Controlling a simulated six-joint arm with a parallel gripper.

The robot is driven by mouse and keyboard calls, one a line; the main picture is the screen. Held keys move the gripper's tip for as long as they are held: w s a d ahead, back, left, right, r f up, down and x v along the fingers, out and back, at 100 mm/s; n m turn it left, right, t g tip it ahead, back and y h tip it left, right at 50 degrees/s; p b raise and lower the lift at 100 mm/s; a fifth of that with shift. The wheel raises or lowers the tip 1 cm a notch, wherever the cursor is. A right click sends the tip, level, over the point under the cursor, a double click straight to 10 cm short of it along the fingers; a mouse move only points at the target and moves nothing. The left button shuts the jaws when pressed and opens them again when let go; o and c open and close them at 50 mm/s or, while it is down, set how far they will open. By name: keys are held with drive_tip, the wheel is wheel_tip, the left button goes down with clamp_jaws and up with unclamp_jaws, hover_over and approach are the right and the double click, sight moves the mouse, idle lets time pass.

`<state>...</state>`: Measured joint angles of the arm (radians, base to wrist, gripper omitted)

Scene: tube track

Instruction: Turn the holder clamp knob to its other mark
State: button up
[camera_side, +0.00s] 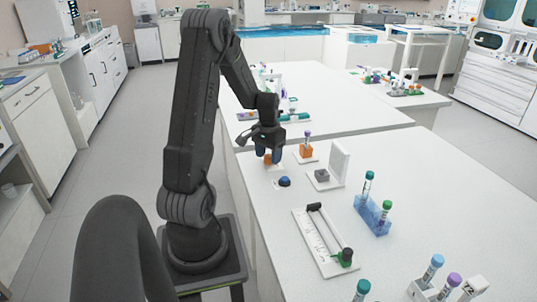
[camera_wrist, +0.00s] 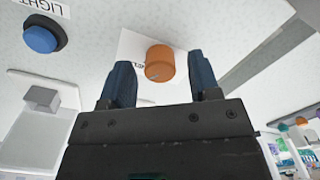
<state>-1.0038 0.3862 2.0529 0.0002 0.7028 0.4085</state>
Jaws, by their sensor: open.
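The orange round knob (camera_wrist: 160,62) stands on a white plate (camera_wrist: 133,46) in the wrist view. Lettering on the plate is partly hidden, and the marks cannot be read. In the side view the knob (camera_side: 263,161) is small and partly covered by my gripper (camera_side: 268,158). My gripper's two blue fingers (camera_wrist: 160,70) are open, one on each side of the knob in the wrist view. Whether they touch it cannot be told; a gap shows on both sides. An orange holder (camera_side: 306,151) with an upright purple-capped tube (camera_side: 307,136) stands just to the right.
A blue button (camera_wrist: 42,38) labelled LIGHT sits near the knob; it also shows in the side view (camera_side: 284,182). A grey block (camera_side: 322,175) stands before a white upright panel (camera_side: 340,160). A track board (camera_side: 318,240) and blue tube rack (camera_side: 372,215) lie nearer the camera.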

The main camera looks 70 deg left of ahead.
sight(268, 156)
wheel_tip(268, 156, up, 14)
idle(0.6)
drive_tip(key=shift+f, duration=0.1)
drive_tip(key=w+d+r+m+t+y, duration=0.1)
drive_tip(key=w+d+r+m, duration=0.1)
drive_tip(key=d, duration=0.8)
drive_tip(key=w+d+r+m+t, duration=0.1)
drive_tip(key=d+r, duration=0.2)
drive_tip(key=d, duration=0.7)
drive_tip(key=s+d+m+t+h, duration=0.1)
drive_tip(key=s+d+m+t, duration=0.2)
drive_tip(key=s+d, duration=0.4)
drive_tip(key=d, duration=0.7)
drive_tip(key=shift+f+m+t, duration=0.2)
drive_tip(key=shift+m+t, duration=0.1)
drive_tip(key=shift+m, duration=0.1)
